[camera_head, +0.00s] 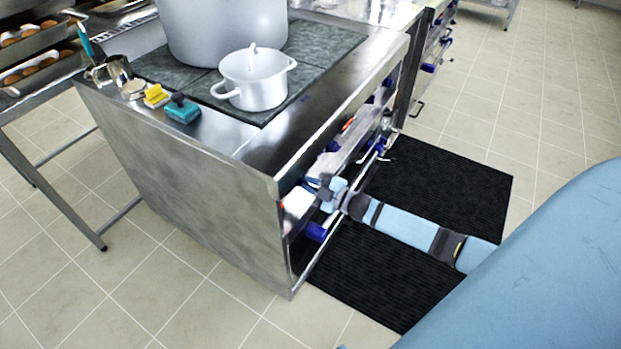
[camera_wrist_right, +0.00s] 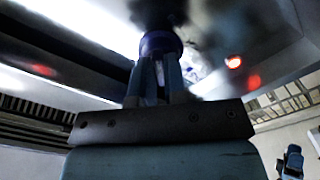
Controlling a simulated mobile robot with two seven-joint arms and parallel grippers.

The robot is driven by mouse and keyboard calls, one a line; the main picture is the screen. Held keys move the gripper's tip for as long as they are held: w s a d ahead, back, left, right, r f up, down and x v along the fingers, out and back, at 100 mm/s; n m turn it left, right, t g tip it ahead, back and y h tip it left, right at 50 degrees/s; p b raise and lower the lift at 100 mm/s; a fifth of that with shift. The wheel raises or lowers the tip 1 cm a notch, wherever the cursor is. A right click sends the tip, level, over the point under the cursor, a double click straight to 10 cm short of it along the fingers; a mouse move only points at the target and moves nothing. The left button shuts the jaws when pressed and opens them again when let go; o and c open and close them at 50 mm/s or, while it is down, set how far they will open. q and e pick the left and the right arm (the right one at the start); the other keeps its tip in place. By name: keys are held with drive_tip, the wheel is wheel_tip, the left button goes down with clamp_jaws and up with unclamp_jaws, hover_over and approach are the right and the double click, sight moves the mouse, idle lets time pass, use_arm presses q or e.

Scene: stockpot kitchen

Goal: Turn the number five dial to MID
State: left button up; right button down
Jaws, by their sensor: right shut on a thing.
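My right arm reaches across to the stove's front panel in the head view. My right gripper (camera_head: 318,187) is at the near end of that panel. In the right wrist view its fingers (camera_wrist_right: 160,72) are shut on a dark blue dial (camera_wrist_right: 160,43). The gripper hides most of this dial in the head view. No number or MID mark can be read, so I cannot tell the dial's setting. A red light (camera_wrist_right: 233,62) glows to the right of the dial in the wrist view.
A large pot (camera_head: 225,35) and a small lidded pot (camera_head: 252,80) stand on the stove top (camera_head: 310,55). Black mats (camera_head: 440,185) cover the floor before the stove.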

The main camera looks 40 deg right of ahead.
drive_tip(key=m+p, duration=0.2)
drive_tip(key=m, duration=0.3)
use_arm(q)
drive_tip(key=shift+r, duration=0.6)
use_arm(e)
drive_tip(key=shift+m, duration=0.5)
use_arm(q)
drive_tip(key=shift+a, duration=0.1)
use_arm(e)
drive_tip(key=shift+f+m, duration=0.1)
drive_tip(key=shift+m, duration=0.2)
drive_tip(key=c, duration=1.2)
unclamp_jaws()
use_arm(q)
drive_tip(key=shift+a, duration=0.1)
use_arm(e)
drive_tip(key=shift+o, duration=0.2)
